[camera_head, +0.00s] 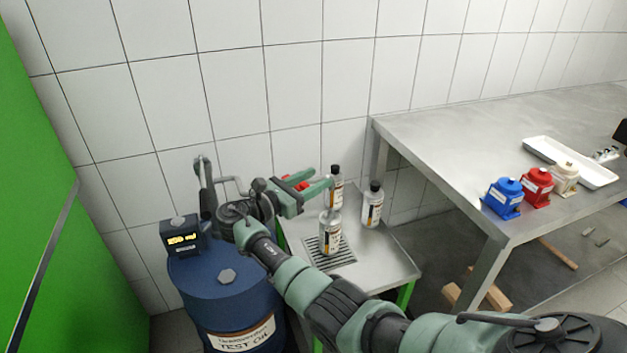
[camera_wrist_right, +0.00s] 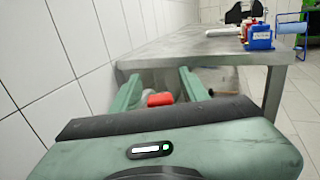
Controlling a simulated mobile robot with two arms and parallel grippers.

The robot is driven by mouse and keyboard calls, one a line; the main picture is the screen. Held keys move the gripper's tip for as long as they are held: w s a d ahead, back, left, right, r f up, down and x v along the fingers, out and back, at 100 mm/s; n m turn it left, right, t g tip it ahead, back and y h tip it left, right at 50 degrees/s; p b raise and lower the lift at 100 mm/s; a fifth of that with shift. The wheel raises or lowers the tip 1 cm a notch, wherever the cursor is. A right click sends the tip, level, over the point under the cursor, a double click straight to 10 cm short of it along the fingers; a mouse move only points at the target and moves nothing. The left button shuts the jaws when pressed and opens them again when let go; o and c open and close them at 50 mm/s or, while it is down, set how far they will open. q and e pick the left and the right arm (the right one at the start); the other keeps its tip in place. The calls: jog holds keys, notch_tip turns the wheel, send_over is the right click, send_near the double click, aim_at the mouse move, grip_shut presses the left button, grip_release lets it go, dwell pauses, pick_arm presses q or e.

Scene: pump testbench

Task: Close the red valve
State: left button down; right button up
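The red valve handle (camera_head: 290,182) shows in part behind and between the fingers of my right gripper (camera_head: 312,183), above the small sink table beside the blue drum. In the right wrist view, the red handle (camera_wrist_right: 160,99) lies between the two green fingers of my right gripper (camera_wrist_right: 160,88), with a gap on each side. The fingers are spread apart and grip nothing. The valve's body and pipe are mostly hidden by the gripper. My left gripper is not in view.
Several bottles (camera_head: 372,205) stand on the metal sink table (camera_head: 385,262), close to my right gripper. A blue oil drum (camera_head: 225,300) stands to the left. A steel workbench (camera_head: 440,140) with blue, red and beige pumps and a white tray (camera_head: 597,178) is at the right.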

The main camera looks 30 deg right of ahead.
aim_at(302, 186)
jog(key=shift+a, duration=0.1)
jog(key=a, duration=0.2)
jog(key=a+b, duration=0.1)
jog(key=a, duration=0.2)
jog(key=s+a, duration=0.1)
jog(key=a, duration=0.1)
jog(key=shift+a, duration=0.3)
